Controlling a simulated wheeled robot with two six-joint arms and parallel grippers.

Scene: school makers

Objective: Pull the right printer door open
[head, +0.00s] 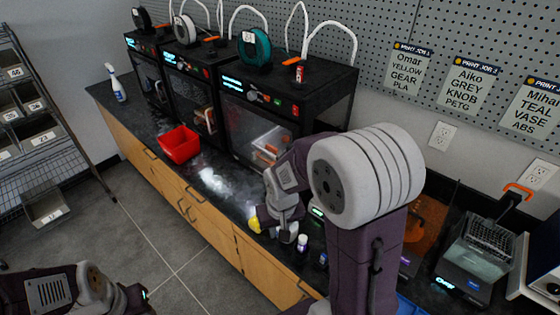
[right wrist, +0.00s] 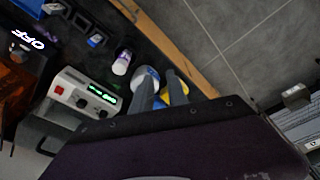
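The right printer (head: 327,98) is a black box at the near end of a row of three on the bench. Its dark see-through front door (head: 240,120) looks shut, and my right arm covers its right part. A pale and orange shape shows at the door, too unclear to name. My right gripper (head: 283,232) hangs low over the bench, in front of the printer and apart from the door. In the right wrist view its two grey fingers (right wrist: 160,82) are apart with nothing held between them. My left gripper (head: 143,296) is at the bottom left, its fingers unclear.
A red bin (head: 179,144) stands on the bench left of the door. A control box (right wrist: 86,96) is nearby. Floor before the bench is clear.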

